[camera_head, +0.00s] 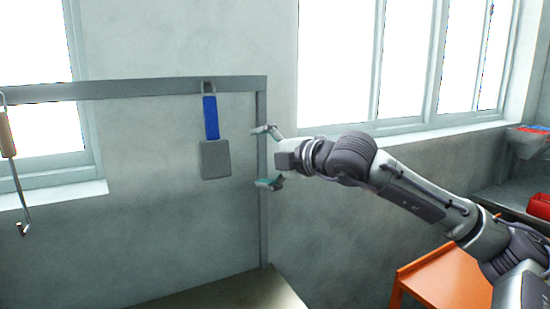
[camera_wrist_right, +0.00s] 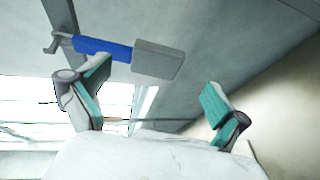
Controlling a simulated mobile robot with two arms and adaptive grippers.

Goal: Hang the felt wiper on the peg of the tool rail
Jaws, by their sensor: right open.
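The felt wiper (camera_head: 215,158) has a blue handle and a flat grey pad. It hangs upright, pad down, from a peg (camera_head: 208,86) on the grey tool rail (camera_head: 140,88). My right gripper (camera_head: 266,158) is open and empty, just right of the wiper by the rail's upright post, with a gap between them. In the right wrist view the wiper (camera_wrist_right: 157,60) lies beyond the open fingers (camera_wrist_right: 155,105), apart from them. The peg's end (camera_wrist_right: 55,40) shows at the handle's top. My left gripper is not in view.
A hook tool with a tan handle (camera_head: 7,135) hangs at the rail's left end. An orange table (camera_head: 448,275) stands at lower right. A shelf with red and blue items (camera_head: 535,130) is at far right. A flat surface (camera_head: 225,292) lies below the rail.

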